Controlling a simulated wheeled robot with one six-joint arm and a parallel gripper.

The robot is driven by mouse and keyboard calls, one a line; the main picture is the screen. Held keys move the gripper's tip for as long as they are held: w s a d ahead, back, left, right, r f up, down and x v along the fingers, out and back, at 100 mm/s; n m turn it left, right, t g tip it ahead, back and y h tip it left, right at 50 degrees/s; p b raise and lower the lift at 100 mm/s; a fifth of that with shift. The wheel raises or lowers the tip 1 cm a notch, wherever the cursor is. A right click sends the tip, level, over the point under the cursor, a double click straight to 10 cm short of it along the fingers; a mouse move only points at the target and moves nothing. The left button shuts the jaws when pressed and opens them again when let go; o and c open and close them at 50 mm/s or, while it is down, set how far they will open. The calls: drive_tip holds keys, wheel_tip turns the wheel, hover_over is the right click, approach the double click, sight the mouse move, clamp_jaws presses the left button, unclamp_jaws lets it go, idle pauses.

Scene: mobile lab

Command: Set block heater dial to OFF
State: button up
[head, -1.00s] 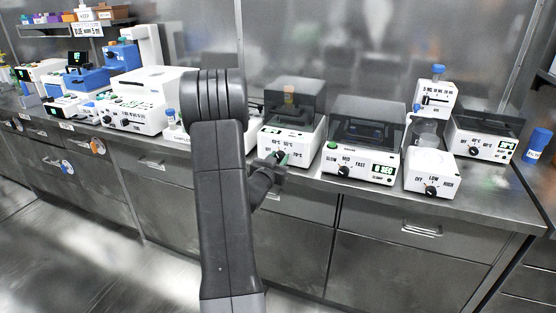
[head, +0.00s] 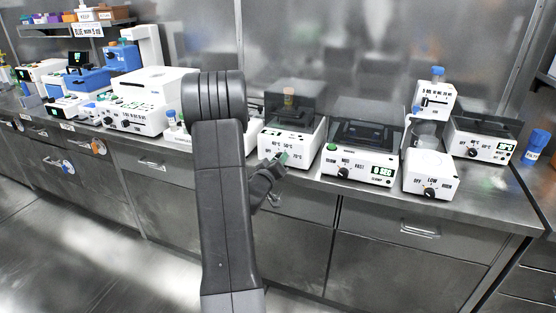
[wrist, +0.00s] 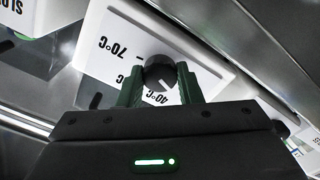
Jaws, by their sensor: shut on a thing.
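The block heater (head: 289,134) is a white box with a dark clear cover, on the bench at the centre of the head view. Its front carries OFF, 40°C, 55°C and 70°C marks. In the wrist view its black round dial (wrist: 159,70) sits between the green fingertips of my gripper (wrist: 159,84). The fingers are shut on the dial from both sides. The 70°C and 40°C marks show beside it; the OFF mark is hard to make out there. In the head view my gripper (head: 279,160) reaches the heater's front and hides the dial.
A white shaker (head: 357,160) with a SLOW–MID–FAST dial stands close to the right. A white OFF–LOW–HIGH unit (head: 430,175) and another heater (head: 480,140) stand farther right. Drawers with handles (head: 420,230) lie below the bench edge.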

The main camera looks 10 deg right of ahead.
drive_tip(key=shift+n, duration=1.1)
drive_tip(key=o, duration=1)
drive_tip(key=shift+a, duration=0.1)
drive_tip(key=v, duration=1.3)
drive_tip(key=shift+s+a, duration=0.2)
drive_tip(key=shift+s, duration=0.15)
drive_tip(key=shift+w, duration=0.1)
